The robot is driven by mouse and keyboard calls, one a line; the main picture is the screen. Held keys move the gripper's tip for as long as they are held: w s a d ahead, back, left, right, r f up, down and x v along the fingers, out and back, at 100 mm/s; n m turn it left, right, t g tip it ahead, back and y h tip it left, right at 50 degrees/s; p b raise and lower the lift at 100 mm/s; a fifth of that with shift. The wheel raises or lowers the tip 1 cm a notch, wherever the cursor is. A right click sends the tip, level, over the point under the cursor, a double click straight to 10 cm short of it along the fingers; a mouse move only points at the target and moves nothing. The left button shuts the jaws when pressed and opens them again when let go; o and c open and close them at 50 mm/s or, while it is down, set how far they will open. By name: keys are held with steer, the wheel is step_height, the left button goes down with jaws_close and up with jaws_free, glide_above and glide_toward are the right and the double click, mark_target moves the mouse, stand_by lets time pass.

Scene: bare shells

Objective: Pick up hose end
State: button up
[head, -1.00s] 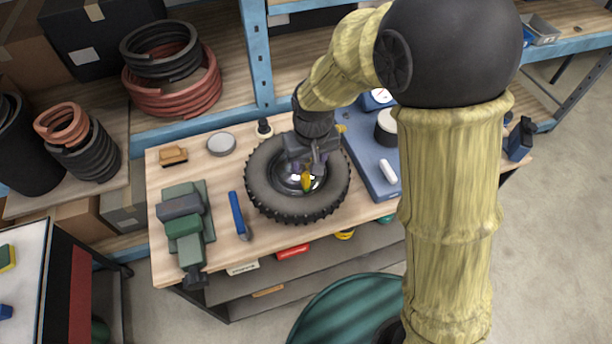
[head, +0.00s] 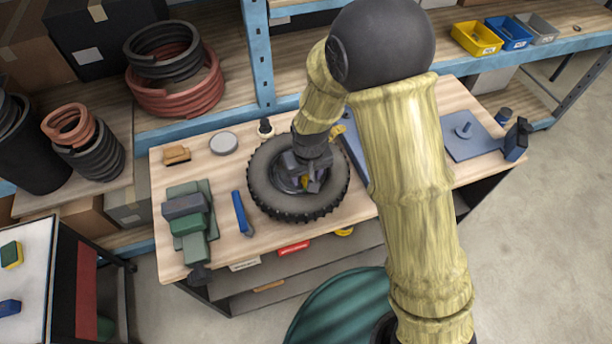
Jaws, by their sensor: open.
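My gripper (head: 312,182) is over the hub of a black tyre (head: 264,186) lying flat on the wooden workbench. Its jaws are open and point down into the wheel's middle. A small yellow piece (head: 304,183) shows at the fingertips; I cannot tell whether it is the hose end or whether the jaws touch it. The gripper and wrist hide part of the hub. No other hose end stands out clearly.
A green and grey vise (head: 189,222) and a blue-handled tool (head: 239,212) lie left of the tyre. Coiled red hose (head: 180,98) and black coils fill the shelf behind. A teal round object (head: 335,308) is below the bench front. My arm hides the bench's middle right.

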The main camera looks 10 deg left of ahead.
steer(key=shift+w+f, duration=0.15)
steer(key=shift+f, duration=0.8)
jaws_close()
